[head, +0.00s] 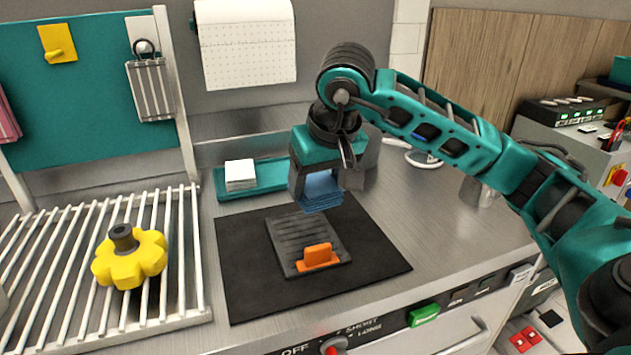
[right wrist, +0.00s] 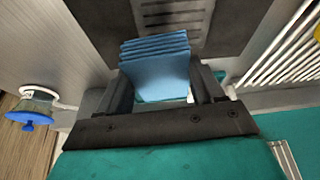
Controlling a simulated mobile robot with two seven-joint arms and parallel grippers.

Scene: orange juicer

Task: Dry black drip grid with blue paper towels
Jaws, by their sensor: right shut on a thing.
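The black drip grid (head: 290,237) lies flat on a black mat (head: 243,282) on the steel counter. An orange tab (head: 318,255) stands at its front edge. My right gripper (head: 321,200) is shut on a folded stack of blue paper towels (head: 322,188), above the back part of the mat near the grid's far edge. In the right wrist view the blue paper towels (right wrist: 155,65) sit between the two fingers, with the grid (right wrist: 172,14) beyond them. The towels look apart from the grid, though the gap is hard to judge. My left gripper is not in view.
A teal tray (head: 268,181) with a stack of white squares (head: 240,174) stands behind the mat. A white rod rack (head: 185,255) with a yellow knob (head: 130,258) is at the left. A paper roll (head: 246,45) hangs at the back. The mat's right side is clear.

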